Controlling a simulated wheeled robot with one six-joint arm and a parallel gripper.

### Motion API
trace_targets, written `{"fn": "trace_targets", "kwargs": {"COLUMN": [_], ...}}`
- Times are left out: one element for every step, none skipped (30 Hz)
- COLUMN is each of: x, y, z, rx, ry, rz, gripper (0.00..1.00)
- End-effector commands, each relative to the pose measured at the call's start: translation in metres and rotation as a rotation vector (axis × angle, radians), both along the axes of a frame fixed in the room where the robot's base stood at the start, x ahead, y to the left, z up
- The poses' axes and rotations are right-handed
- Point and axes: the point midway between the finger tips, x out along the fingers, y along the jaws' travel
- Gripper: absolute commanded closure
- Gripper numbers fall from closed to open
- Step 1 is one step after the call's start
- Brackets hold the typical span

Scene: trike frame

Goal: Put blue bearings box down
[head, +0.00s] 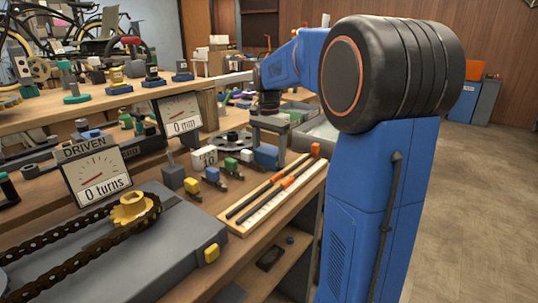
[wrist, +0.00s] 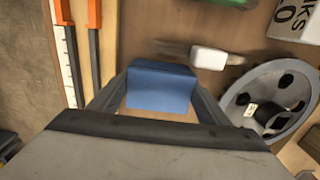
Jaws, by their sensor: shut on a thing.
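The blue bearings box (head: 266,156) is between the fingers of my gripper (head: 268,138), low over the wooden bench. In the wrist view the same blue box (wrist: 160,84) sits between both fingers of my gripper (wrist: 157,96), which are shut on its sides. The box looks about level. I cannot tell whether its underside touches the bench.
Orange-handled black rods and a white scale strip (head: 272,195) lie near the bench's front edge. A small white block (wrist: 208,58) and a grey wheel (wrist: 268,98) are close beside the box. Small coloured blocks (head: 212,174) stand to the left in the head view.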

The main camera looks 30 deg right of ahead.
Motion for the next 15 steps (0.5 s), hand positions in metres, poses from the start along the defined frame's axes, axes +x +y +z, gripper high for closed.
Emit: {"fn": "trace_targets", "kwargs": {"x": [0.0,0.0,0.0001,0.0001,0.0001,0.0001,0.0,0.0,0.0,0.0,0.0,0.0,0.0,0.0001,0.0], "y": [0.0,-0.0001,-0.0001,-0.0001,0.0,0.0,0.0,0.0,0.0,0.0,0.0,0.0,0.0,0.0,-0.0001], "z": [-0.0012,-0.0019,-0.0017,-0.0017,-0.0016,-0.0016,-0.0016,-0.0016,-0.0016,-0.0016,-0.0016,-0.0015,-0.0012,-0.0006,0.001], "rx": [0.0,0.0,0.0,0.0,0.0,0.0,0.0,0.0,0.0,0.0,0.0,0.0,0.0,0.0,0.0], "ry": [0.0,0.0,0.0,0.0,0.0,0.0,0.0,0.0,0.0,0.0,0.0,0.0,0.0,0.0,0.0], "rz": [0.0,0.0,0.0,0.0,0.0,0.0,0.0,0.0,0.0,0.0,0.0,0.0,0.0,0.0,0.0], "gripper": [0.63,0.63,0.2,0.13,0.11,0.11,0.11,0.11,0.11,0.11,0.11,0.11,0.11,0.11,0.11]}}
